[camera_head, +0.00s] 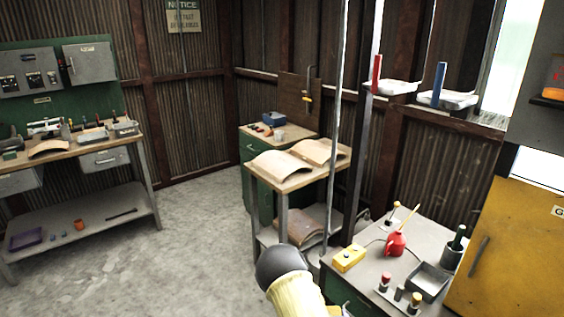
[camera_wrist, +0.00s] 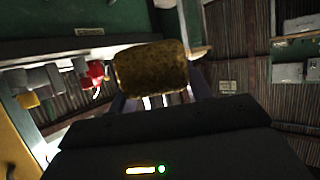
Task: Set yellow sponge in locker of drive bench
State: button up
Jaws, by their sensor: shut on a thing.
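The yellow sponge (camera_wrist: 152,70) is brownish-yellow and speckled in the wrist view. It sits between the fingers of my gripper (camera_wrist: 157,97), which is shut on it. The wrist picture is turned over. A dark green cabinet front (camera_wrist: 110,22) with a small label plate (camera_wrist: 90,31) shows beyond the sponge, under a bench top. In the head view, a bench with a green base (camera_head: 345,292) stands at the lower right; my forearm reaches down beside it, and my gripper and the sponge are hidden. I cannot tell which bench is the drive bench or see its locker opening.
On the right bench are a yellow box (camera_head: 348,258), a red oil can (camera_head: 396,244) and a grey tray (camera_head: 428,281). A yellow cabinet (camera_head: 515,245) stands right of it. Thin posts rise beside my arm. The left bench has a grey wall cabinet (camera_head: 90,62). Floor on the left is clear.

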jog(key=shift+f, duration=0.1)
jog(key=s+f, duration=0.4)
jog(key=f, duration=0.1)
jog(key=shift+s+f, duration=0.2)
